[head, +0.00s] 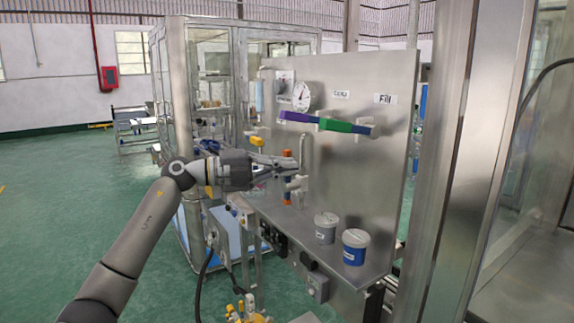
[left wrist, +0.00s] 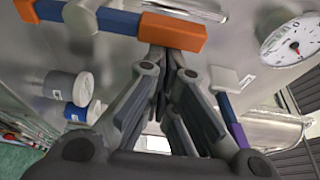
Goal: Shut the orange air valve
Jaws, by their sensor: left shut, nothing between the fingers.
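A bar handle with orange ends and a blue middle (head: 287,198) stands upright on the steel panel in the head view. In the left wrist view its orange end (left wrist: 172,32) is just past my fingertips, and its blue part runs left. My left gripper (head: 296,163) is shut and empty, level with the handle's upper part and covering some of it. In the left wrist view the fingertips (left wrist: 160,62) are together at the orange end; I cannot tell if they touch.
Purple (head: 296,116) and green (head: 335,124) handles are above, beside a round gauge (head: 301,96). A yellow-orange handle (head: 257,141) is further left. A grey-lidded tub (head: 326,228) and a blue tub (head: 355,247) stand on the shelf at right.

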